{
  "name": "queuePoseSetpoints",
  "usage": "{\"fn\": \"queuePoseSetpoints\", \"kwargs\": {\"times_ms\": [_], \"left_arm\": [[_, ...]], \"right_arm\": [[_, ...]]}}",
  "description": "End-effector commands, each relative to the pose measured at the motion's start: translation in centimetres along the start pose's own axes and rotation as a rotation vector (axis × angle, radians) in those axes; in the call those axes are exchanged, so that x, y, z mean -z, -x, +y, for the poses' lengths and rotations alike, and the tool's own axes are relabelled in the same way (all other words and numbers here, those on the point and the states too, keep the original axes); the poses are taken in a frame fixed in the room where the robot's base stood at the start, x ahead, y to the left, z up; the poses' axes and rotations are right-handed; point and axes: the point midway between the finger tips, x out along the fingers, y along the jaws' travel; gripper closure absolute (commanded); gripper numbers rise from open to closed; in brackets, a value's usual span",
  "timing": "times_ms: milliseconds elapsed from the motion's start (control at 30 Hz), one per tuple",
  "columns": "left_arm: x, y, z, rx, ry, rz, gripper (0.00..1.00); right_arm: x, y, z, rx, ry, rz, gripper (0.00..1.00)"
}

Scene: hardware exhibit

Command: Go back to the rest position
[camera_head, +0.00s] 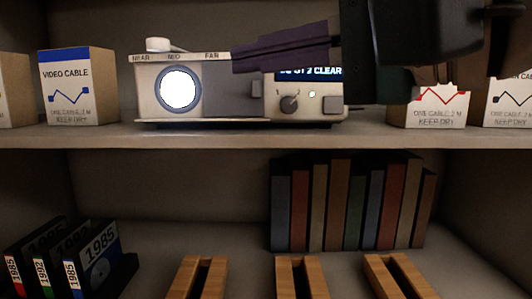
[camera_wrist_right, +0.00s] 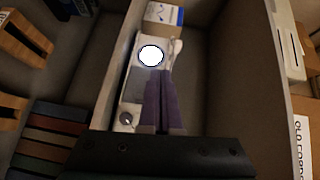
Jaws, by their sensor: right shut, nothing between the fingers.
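My right gripper (camera_head: 238,59) comes in from the upper right on a dark arm. Its purple fingers are shut and empty. They point left in front of a beige projector-like device (camera_head: 222,85) on the upper shelf and cover part of its display. I cannot tell whether they touch it. In the right wrist view the closed fingers (camera_wrist_right: 162,74) lie over the device (camera_wrist_right: 132,88), with its bright round lens beyond the tips. My left gripper is not in view.
The upper shelf (camera_head: 200,141) also holds a video cable box (camera_head: 78,88) at left and partly hidden boxes (camera_head: 436,106) at right. Shelf walls stand close around the arm.

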Motion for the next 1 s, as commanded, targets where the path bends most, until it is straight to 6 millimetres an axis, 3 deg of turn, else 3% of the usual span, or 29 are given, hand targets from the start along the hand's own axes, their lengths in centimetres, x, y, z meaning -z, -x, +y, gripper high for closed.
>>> {"fn": "queuePoseSetpoints", "kwargs": {"times_ms": [167, 300, 433, 533, 667, 767, 1000], "left_arm": [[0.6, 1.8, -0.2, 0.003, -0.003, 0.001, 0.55], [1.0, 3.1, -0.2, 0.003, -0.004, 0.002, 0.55], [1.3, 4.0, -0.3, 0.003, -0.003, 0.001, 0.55], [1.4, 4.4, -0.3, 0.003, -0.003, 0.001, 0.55], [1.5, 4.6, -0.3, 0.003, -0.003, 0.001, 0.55], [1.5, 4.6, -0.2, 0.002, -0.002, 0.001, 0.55], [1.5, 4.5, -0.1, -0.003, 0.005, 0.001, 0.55]], "right_arm": [[-0.3, 3.7, 9.8, -0.313, 0.265, 0.067, 1.0], [-1.9, 10.3, 18.5, -0.674, 0.518, 0.01, 1.0], [-4.4, 17.8, 24.0, -0.976, 0.688, -0.147, 1.0], [-6.1, 22.5, 26.1, -1.135, 0.764, -0.279, 1.0], [-7.4, 26.3, 27.3, -1.246, 0.812, -0.395, 1.0], [-7.8, 27.3, 27.6, -1.276, 0.824, -0.431, 1.0], [-7.8, 27.3, 27.6, -1.276, 0.827, -0.434, 1.0]]}}
